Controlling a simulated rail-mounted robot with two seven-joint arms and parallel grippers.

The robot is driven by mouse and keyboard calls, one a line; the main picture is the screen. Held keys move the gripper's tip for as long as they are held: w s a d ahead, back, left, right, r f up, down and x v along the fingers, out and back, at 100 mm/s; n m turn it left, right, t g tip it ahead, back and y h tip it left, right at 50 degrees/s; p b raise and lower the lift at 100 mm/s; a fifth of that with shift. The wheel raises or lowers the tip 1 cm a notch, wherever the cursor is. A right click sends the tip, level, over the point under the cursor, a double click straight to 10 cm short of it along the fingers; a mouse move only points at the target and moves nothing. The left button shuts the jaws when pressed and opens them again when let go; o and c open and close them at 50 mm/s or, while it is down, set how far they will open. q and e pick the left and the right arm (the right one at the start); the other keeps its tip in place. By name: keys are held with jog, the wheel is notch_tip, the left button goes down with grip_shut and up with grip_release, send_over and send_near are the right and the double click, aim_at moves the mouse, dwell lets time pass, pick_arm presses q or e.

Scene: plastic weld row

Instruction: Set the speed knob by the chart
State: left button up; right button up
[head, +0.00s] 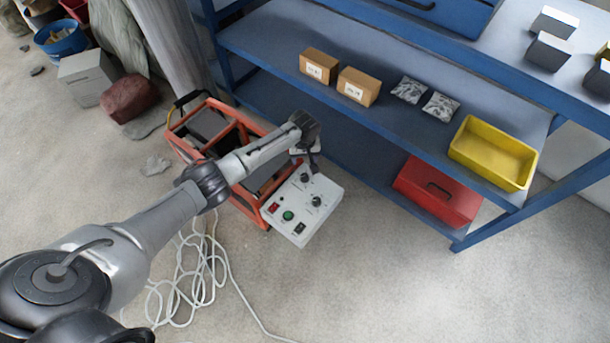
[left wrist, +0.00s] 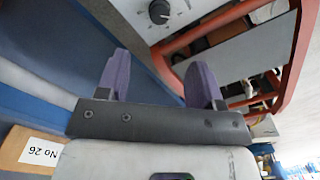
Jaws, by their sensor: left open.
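A white control panel (head: 322,190) sits on an orange-framed machine on the floor. It carries two dark knobs, an upper one (head: 305,177) and a lower one (head: 316,201), plus a green button (head: 288,215), a red switch (head: 275,207) and a black switch (head: 299,228). My left gripper (head: 312,162) is over the panel's far edge, near the upper knob. In the left wrist view its two fingers (left wrist: 160,68) stand apart with nothing between them. One knob (left wrist: 160,12) with a dial shows beyond the fingertips, apart from them. Its setting is too small to read. No chart is recognisable. My right gripper is not in view.
A blue shelf rack (head: 400,55) stands close behind the panel, with cardboard boxes (head: 358,87), silver packets and a yellow bin (head: 494,153). White cable (head: 180,285) lies coiled on the floor. Floor at front right is clear.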

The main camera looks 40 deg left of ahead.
aim_at(304, 176)
pick_arm(q)
notch_tip(304, 176, down, 11)
jog(key=b, duration=0.7)
jog(key=shift+w+f, duration=0.1)
jog(key=shift+f, duration=0.1)
jog(key=shift+f+b, duration=0.4)
jog(key=shift+f, duration=0.2)
jog(key=c, duration=0.9)
